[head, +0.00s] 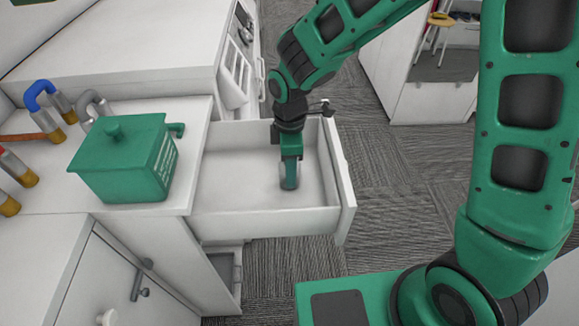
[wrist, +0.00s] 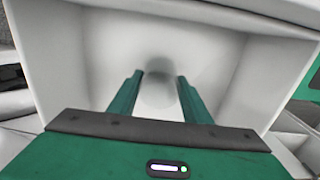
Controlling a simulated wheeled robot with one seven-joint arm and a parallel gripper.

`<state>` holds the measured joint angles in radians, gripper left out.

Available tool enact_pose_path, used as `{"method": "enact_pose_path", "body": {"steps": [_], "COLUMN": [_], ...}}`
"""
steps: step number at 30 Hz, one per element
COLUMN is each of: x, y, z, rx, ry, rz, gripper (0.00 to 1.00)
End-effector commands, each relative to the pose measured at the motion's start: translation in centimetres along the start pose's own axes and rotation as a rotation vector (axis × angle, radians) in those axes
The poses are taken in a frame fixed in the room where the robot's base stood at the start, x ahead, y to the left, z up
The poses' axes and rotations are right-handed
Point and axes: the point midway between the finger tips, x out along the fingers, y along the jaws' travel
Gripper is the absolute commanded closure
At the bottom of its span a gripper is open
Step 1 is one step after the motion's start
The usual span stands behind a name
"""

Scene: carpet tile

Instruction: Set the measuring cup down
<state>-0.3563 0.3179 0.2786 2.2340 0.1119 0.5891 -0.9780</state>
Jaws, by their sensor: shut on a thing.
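My gripper (head: 289,184) points down inside the open white drawer (head: 236,222). It is shut on a small pale grey thing that I take to be the measuring cup (head: 288,171), seen between the green fingers low in the drawer. In the wrist view the two fingers (wrist: 159,82) stand apart, with the whitish round-edged cup (wrist: 158,98) between them. The cup's lower part and handle are hidden or too faint to make out. I cannot tell whether it touches the drawer floor.
The drawer floor around my gripper is bare, with walls close on all sides. A green lidded box (head: 122,165) stands on the white counter (head: 190,120) to the left, near several padlock-like objects. A white cabinet (head: 425,100) stands behind on the carpet.

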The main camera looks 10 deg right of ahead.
Motion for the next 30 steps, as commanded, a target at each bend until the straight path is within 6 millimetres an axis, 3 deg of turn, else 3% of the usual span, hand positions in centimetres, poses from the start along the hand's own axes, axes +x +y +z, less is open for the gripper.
{"method": "enact_pose_path", "body": {"steps": [11, 12, 14, 15, 25, 30], "x": [0.4, 0.5, 0.4, 0.4, 0.1, -1.8], "y": [0.0, 0.0, 0.0, 0.0, 0.0, 0.1], "z": [0.0, 0.0, 0.0, 0.0, 0.0, -0.1], "rx": [0.0, 0.0, 0.0, 0.0, 0.0, 0.001], "ry": [0.0, 0.0, 0.0, 0.0, 0.001, 0.002], "rz": [0.0, 0.0, 0.0, 0.0, 0.001, 0.004], "gripper": [0.77, 0.54, 0.39, 0.37, 0.37, 0.37]}}
